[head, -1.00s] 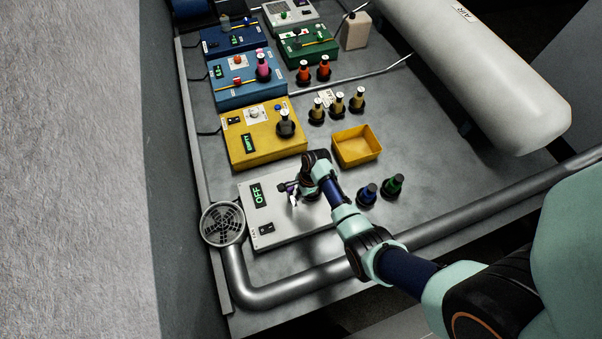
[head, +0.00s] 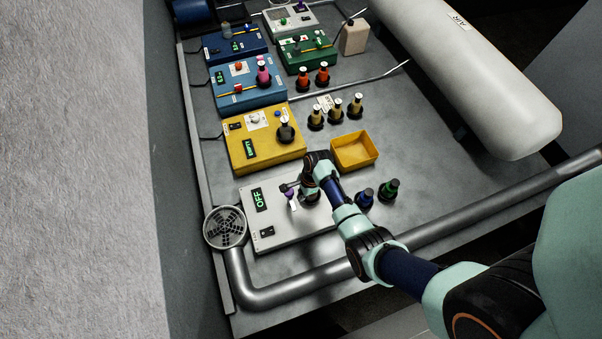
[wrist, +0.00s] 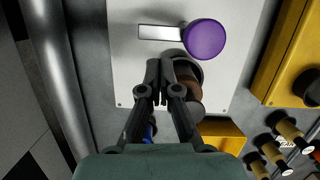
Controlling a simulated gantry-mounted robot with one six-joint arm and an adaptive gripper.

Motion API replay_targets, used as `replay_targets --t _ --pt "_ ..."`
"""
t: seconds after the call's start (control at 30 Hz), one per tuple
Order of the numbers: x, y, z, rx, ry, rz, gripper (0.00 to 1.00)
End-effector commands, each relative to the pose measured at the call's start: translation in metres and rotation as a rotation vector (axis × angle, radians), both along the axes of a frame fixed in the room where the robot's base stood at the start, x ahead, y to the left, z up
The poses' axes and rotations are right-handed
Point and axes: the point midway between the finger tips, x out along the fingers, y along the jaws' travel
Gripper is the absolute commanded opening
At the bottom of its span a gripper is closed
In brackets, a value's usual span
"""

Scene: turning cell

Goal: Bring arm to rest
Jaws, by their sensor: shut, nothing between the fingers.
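My gripper (wrist: 168,66) is shut and empty, with its fingertips together over the grey box in the wrist view. In the head view my wrist partly hides it. The grey box (head: 268,236) has a green OFF display (head: 258,199). A purple knob (wrist: 205,40) with a white strip (wrist: 160,32) sits on the box, just beyond and right of the fingertips in the wrist view. A brown cylindrical piece (wrist: 188,86) shows behind the fingers, partly hidden. I cannot tell whether the fingers touch it.
A yellow tray (head: 372,164) stands behind my wrist. Blue (head: 364,196) and green (head: 388,190) bottles stand close to my forearm on its right. A yellow unit (head: 236,160) is beyond the grey box. A pipe (head: 300,292) runs along the front. A large air tank (head: 500,95) is at back right.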

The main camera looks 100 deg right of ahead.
Motion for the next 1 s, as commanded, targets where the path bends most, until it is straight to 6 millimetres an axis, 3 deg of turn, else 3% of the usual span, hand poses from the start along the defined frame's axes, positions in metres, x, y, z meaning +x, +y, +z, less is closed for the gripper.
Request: replay_targets --t 0.03,0.23,0.8,0.9,0.97,1.0 --pt "-0.001 0.000 0.024 0.000 0.000 0.002 0.00" --pt "-0.004 0.000 0.056 0.000 0.000 0.011 0.00" --pt "-0.004 0.000 0.056 0.000 0.000 0.014 0.00" --pt "0.015 -0.003 0.067 -0.048 -0.005 0.103 0.00" --pt "0.042 -0.005 0.084 -0.118 -0.011 0.234 0.00" --pt "0.066 -0.004 0.099 -0.182 -0.016 0.349 0.00"
